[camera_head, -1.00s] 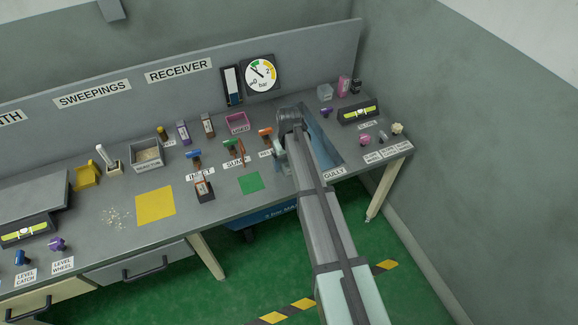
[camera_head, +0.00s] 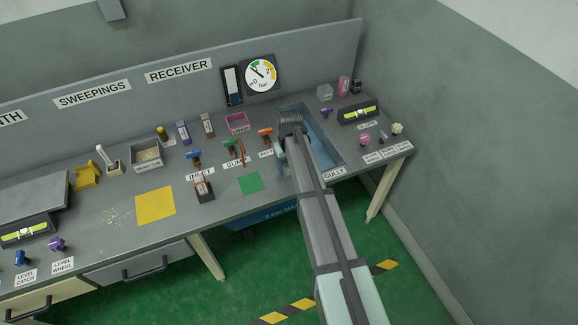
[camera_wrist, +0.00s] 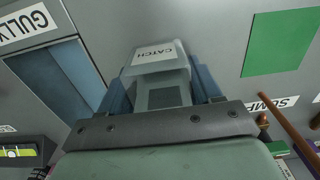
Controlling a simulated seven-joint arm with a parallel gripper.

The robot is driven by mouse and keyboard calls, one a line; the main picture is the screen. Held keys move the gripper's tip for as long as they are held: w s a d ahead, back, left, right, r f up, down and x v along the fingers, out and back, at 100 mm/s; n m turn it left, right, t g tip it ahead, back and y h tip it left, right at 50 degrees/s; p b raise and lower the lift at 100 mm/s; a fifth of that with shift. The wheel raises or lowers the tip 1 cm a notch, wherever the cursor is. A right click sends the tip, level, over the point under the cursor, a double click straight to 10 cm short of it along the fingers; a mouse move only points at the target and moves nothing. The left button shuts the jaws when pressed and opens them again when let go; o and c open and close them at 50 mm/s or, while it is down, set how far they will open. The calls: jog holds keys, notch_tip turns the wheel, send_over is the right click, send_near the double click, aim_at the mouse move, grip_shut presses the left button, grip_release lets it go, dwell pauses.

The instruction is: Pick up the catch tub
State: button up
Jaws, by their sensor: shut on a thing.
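The catch tub (camera_wrist: 163,75), pale grey-green with a white CATCH label, sits between the two blue fingers of my gripper (camera_wrist: 161,82) in the wrist view. My gripper is shut on it, with a finger along each side. The lower part of the tub is hidden behind the gripper's dark crossbar. In the head view my arm reaches over the bench at the gully. The tub cannot be made out there, and the fingers are largely hidden by my arm.
The blue gully (camera_head: 327,150) opens right beside my arm; it also shows in the wrist view (camera_wrist: 55,80). A green square (camera_head: 250,182) marks the bench to the left. Coloured valve handles (camera_head: 265,135) stand close left. A pink tray (camera_head: 237,122) lies behind them.

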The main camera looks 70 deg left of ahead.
jog(key=shift+r, duration=0.1)
notch_tip(320, 180, up, 10)
dwell(0.6)
jog(key=d+r+m, duration=0.1)
jog(key=d+m, duration=0.1)
jog(key=d, duration=0.8)
jog(key=w+d+r+m, duration=0.3)
jog(key=w+d+m, duration=0.1)
jog(key=w+d, duration=1.3)
jog(key=w+d+r+m, duration=0.4)
jog(key=w+d+m, duration=0.1)
jog(key=w+d, duration=1.25)
jog(key=w+d+m, duration=0.2)
jog(key=w+d, duration=0.1)
jog(key=d, duration=0.9)
jog(key=w+d+r+m, duration=0.1)
jog(key=w+d+m, duration=0.1)
jog(key=d, duration=1)
jog(key=w+d+r+m, duration=0.1)
jog(key=w+d+m, duration=0.2)
jog(key=d, duration=0.9)
jog(key=shift+w+d+r, duration=0.25)
jog(key=shift+w+d, duration=0.05)
jog(key=shift+w, duration=0.55)
jog(key=shift+d, duration=0.1)
